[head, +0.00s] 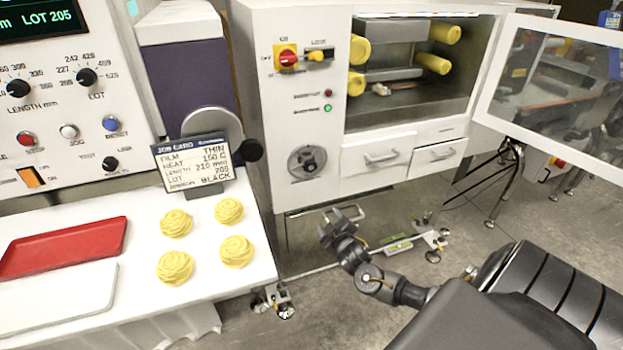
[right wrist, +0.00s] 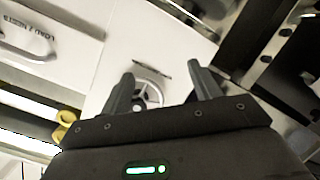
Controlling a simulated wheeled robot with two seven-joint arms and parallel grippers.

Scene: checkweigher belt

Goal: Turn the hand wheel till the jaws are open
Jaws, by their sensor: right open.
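The hand wheel (head: 307,161) is a small dark round wheel on the white front panel of the machine, left of the drawers. My left gripper is not in view.
A glazed door (head: 555,85) stands swung open to the right. Yellow rollers (head: 358,50) sit inside. Drawers (head: 377,160) with handles are right of the wheel. A table with several yellow nests (head: 237,251), a red tray (head: 65,247) and a job card (head: 193,162) is at left.

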